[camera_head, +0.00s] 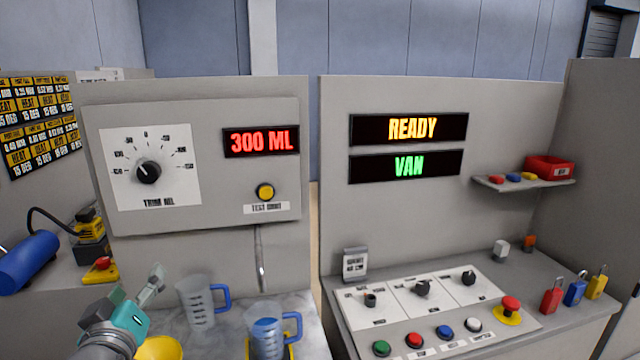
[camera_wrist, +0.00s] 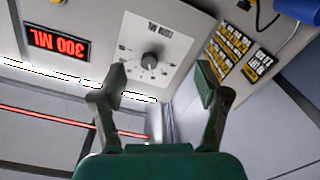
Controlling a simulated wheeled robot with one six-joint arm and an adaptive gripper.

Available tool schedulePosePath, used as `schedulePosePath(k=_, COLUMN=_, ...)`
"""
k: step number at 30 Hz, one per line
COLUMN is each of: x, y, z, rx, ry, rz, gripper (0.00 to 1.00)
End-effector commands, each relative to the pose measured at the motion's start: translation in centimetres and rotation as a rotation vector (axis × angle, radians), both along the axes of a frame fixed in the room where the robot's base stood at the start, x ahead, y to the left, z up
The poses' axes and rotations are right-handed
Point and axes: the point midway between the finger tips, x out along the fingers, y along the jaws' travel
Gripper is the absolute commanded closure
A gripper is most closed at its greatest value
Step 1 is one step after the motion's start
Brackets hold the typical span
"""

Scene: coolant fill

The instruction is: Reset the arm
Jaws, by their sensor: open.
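My gripper (camera_head: 153,285) is at the lower left of the head view, raised beside the clear measuring jug with the blue handle. In the wrist view my gripper (camera_wrist: 160,85) has its two fingers spread wide with nothing between them. Beyond the fingers the wrist view shows the trim dial (camera_wrist: 149,60) and the red 300 ML display (camera_wrist: 58,45), both upside down. In the head view the same trim dial (camera_head: 149,172) and 300 ML display (camera_head: 261,141) are on the left panel, above the yellow test button (camera_head: 265,191).
An empty jug (camera_head: 197,304) and a jug with blue liquid (camera_head: 268,336) stand close right of my gripper, below a spout (camera_head: 261,262). A yellow bowl (camera_head: 158,348) is beneath it. A blue cylinder (camera_head: 28,260) lies left. The control console (camera_head: 545,335) stands right, under READY and VAN displays.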

Motion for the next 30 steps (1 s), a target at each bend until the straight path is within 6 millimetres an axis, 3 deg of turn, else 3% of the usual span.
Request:
schedulePosePath(k=3, x=0.7, y=-2.9, z=-4.8, rx=-0.025, ry=0.012, rz=0.004, gripper=0.26)
schedulePosePath(k=14, x=0.2, y=-12.1, z=-17.0, rx=-0.057, ry=0.054, rz=0.028, gripper=0.26)
schedulePosePath(k=21, x=-2.2, y=-18.7, z=-23.7, rx=-0.055, ry=0.093, rz=0.035, gripper=0.26)
schedulePosePath(k=30, x=-7.2, y=-26.7, z=-30.1, rx=-0.026, ry=0.146, rz=0.03, gripper=0.26)
